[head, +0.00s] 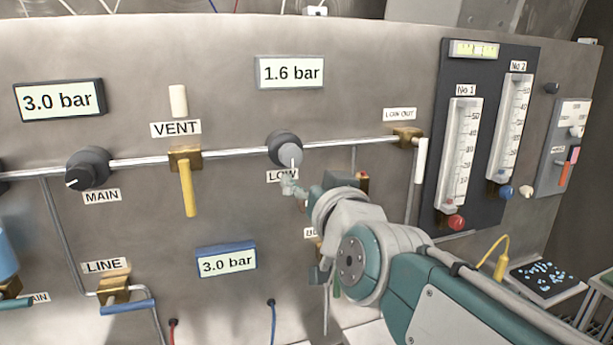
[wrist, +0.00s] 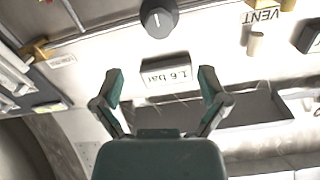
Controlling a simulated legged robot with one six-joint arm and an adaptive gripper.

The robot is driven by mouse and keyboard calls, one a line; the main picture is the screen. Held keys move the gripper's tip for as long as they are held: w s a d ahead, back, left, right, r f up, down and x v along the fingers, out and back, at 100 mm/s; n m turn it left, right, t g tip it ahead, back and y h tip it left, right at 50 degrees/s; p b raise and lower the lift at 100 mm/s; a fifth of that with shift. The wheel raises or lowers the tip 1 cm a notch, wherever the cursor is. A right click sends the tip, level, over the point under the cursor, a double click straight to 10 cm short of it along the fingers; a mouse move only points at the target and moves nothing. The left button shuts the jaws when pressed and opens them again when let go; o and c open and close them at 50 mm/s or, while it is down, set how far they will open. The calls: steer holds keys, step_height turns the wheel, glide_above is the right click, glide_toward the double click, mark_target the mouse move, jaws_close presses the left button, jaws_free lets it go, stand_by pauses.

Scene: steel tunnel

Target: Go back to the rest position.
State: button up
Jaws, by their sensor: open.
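My gripper (wrist: 160,82) is open, its two fingers spread wide with nothing between them. In the head view my arm reaches in from the lower right, and the gripper end (head: 291,187) appears just below the LOW knob (head: 285,149), over its label. I cannot tell from this view whether they touch. In the wrist view, the knob (wrist: 158,18) stands apart, beyond the fingertips. The 1.6 bar display (wrist: 167,76) shows upside down beyond the gap between the fingers. My arm hides part of the panel below the knob.
On the panel are the MAIN knob (head: 88,168), the yellow VENT handle (head: 188,188), the blue LINE handle (head: 128,306) and the blue-framed 3.0 bar display (head: 227,261). Two flowmeters (head: 484,135) stand at right. A small table (head: 556,304) with a dark pad is at lower right.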

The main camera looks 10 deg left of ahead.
steer(key=s+d+f+m+g+h, duration=0.1)
steer(key=s+d+f+g+h, duration=0.1)
steer(key=d+f, duration=0.45)
steer(key=s+d+f+g+h, duration=0.2)
steer(key=d+f+h, duration=0.1)
steer(key=d+f, duration=0.35)
steer(key=s+d+f+m+g+h, duration=0.3)
steer(key=s+d+f+g+h, duration=0.1)
steer(key=s+d+f, duration=0.8)
steer(key=shift+s+d+f+g, duration=0.15)
steer(key=shift+s+d+g, duration=0.25)
steer(key=shift+g, duration=0.5)
stand_by(1.2)
